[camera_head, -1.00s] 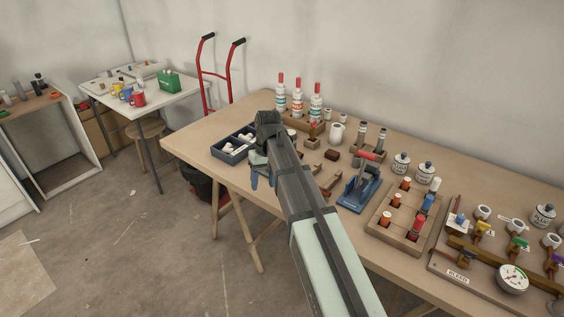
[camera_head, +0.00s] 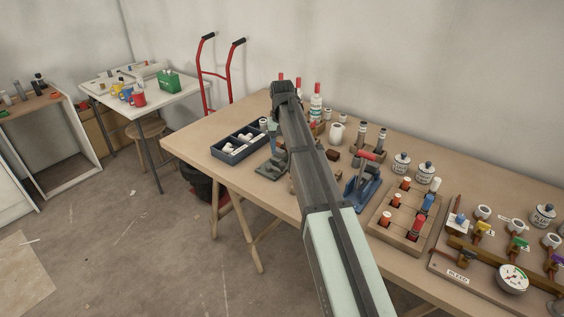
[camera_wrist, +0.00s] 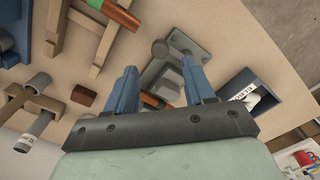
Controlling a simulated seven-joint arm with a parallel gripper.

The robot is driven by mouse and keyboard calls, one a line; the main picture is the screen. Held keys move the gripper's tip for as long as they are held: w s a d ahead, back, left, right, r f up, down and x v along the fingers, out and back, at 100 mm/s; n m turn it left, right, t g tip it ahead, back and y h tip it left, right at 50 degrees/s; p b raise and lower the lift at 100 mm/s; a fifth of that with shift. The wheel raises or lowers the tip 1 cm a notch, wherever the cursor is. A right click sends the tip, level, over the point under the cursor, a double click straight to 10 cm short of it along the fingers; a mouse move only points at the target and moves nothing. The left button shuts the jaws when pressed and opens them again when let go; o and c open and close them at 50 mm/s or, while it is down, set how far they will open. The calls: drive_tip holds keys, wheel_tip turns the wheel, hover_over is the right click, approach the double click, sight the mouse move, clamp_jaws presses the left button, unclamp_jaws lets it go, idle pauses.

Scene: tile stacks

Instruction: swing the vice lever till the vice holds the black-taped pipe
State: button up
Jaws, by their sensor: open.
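My gripper (camera_wrist: 158,66) is open, with its two blue fingers apart and pointing down at the bench. In the head view my gripper (camera_head: 273,138) is mostly hidden behind my arm. A grey vice (camera_wrist: 190,44) with a bolted base plate and a round knob lies below and between the fingers in the wrist view. It also shows left of my arm in the head view (camera_head: 270,169). A copper-coloured piece (camera_wrist: 152,100) shows by the vice, partly behind the gripper. I cannot make out black tape on it, nor tell the lever clearly.
A dark tray (camera_head: 238,150) of white fittings stands left of the vice. A wooden rack (camera_wrist: 75,30) with a green-banded pipe lies beside it. A blue tool (camera_head: 361,192) with a red handle and a wooden socket block (camera_head: 385,239) stand to the right.

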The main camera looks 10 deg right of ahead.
sight(282, 163)
wheel_tip(282, 163, down, 7)
drive_tip(key=shift+r, duration=0.15)
drive_tip(key=shift+c, duration=0.3)
clamp_jaws()
idle(0.4)
